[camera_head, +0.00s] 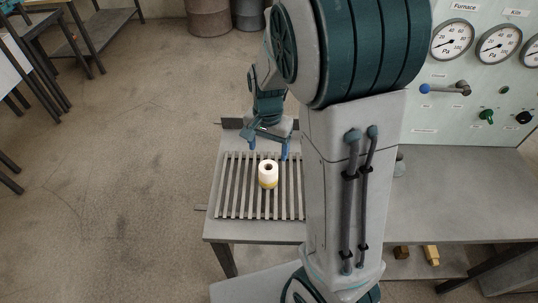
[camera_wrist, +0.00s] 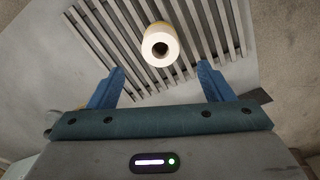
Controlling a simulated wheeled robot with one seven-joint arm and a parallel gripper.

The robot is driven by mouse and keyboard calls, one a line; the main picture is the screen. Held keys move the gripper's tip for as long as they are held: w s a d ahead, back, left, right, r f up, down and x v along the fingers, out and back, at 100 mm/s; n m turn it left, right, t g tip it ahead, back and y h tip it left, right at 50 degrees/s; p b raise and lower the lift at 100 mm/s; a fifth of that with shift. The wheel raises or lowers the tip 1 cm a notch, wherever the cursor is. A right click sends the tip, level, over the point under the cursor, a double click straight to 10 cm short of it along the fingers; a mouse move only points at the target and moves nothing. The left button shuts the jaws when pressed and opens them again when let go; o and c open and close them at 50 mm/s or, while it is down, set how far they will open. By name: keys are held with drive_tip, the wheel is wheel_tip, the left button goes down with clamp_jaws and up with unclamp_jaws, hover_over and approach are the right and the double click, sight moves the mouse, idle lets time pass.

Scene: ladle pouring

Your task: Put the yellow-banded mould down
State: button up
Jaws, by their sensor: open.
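The yellow-banded mould (camera_head: 268,175) is a short white cylinder with a dark hole in its top and a yellow band low on its side. It stands upright on the slatted grate (camera_head: 232,187) of the table. In the wrist view the mould (camera_wrist: 160,45) is ahead of the fingertips and apart from them. My gripper (camera_head: 268,146) is just behind the mould in the head view. Its blue fingers are spread wide with nothing between them, as the wrist view also shows my gripper (camera_wrist: 161,75). The mould's underside is hidden.
A grey bench (camera_head: 450,190) stands at the right, below a panel (camera_head: 475,100) with gauges, a lever and knobs. Brass-coloured blocks (camera_head: 432,254) lie on a lower shelf. My arm covers part of the table's right side. The grate around the mould looks clear.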

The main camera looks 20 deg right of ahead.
drive_tip(key=s+r+n+t, duration=0.3)
drive_tip(key=s+r+n, duration=0.5)
drive_tip(key=s+r, duration=0.3)
drive_tip(key=shift+s+d+r, duration=0.15)
drive_tip(key=shift+s, duration=1.65)
